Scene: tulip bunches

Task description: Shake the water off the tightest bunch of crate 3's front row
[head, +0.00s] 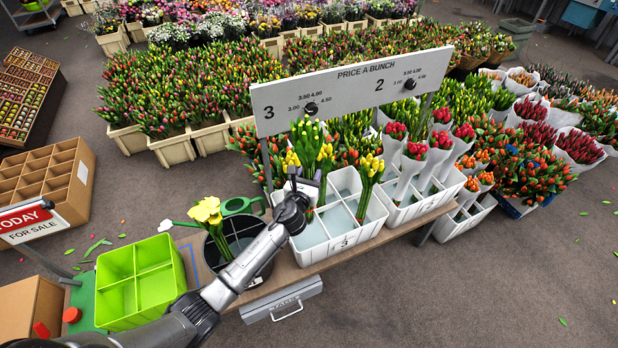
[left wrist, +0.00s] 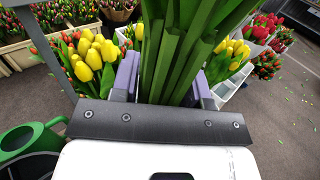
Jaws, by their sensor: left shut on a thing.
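My left gripper (head: 308,187) is shut on a tulip bunch (head: 307,138) with green and yellowish, narrow heads. In the left wrist view its green stems (left wrist: 180,60) run up between the jaws (left wrist: 165,85), and its heads are out of frame. The bunch stands above the white crate 3 (head: 345,243), whose compartments show pale water. Yellow bunches stay in crate 3, one at the front right (head: 368,178) and one behind (head: 326,158). My right gripper is out of view.
A black divided bucket (head: 262,268) with open yellow flowers (head: 207,213) stands left of crate 3. A green watering can (head: 240,206) is behind it. An empty lime green divided crate (head: 135,318) is at left. A price board (head: 350,85) rises behind crate 3.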

